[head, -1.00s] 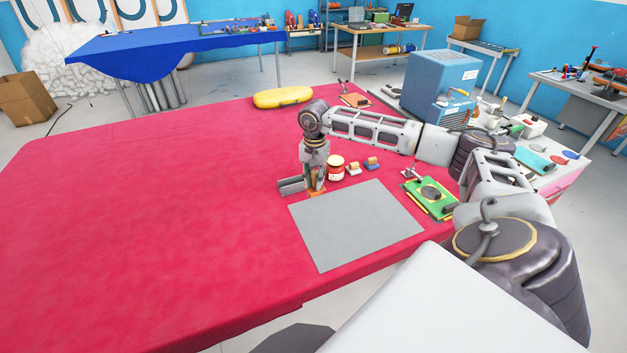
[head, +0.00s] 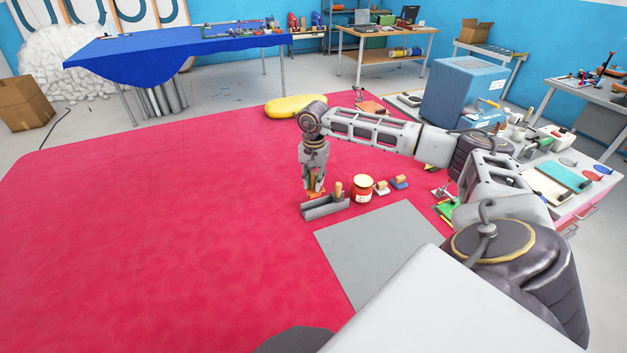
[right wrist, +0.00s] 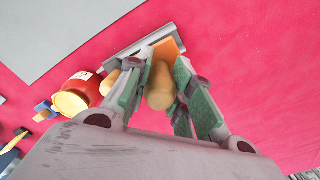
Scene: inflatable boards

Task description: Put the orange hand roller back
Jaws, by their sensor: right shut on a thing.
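My right gripper (head: 315,187) is shut on the wooden handle of the orange hand roller (right wrist: 160,87). Its orange end (head: 314,194) shows below the fingers in the head view, and also in the right wrist view (right wrist: 170,46). The roller is at the left end of a grey channel-shaped holder (head: 325,208), which also shows in the right wrist view (right wrist: 122,44). I cannot tell whether the roller touches the holder. Another wooden handle (head: 338,190) stands at the holder, right of the gripper. My left gripper is not in view.
A red and yellow jar (head: 362,188) and two small wooden-handled tools (head: 391,184) stand right of the holder. A grey mat (head: 375,250) lies in front of them. A yellow bundle (head: 296,106) lies behind. The red table (head: 170,230) is clear on the left.

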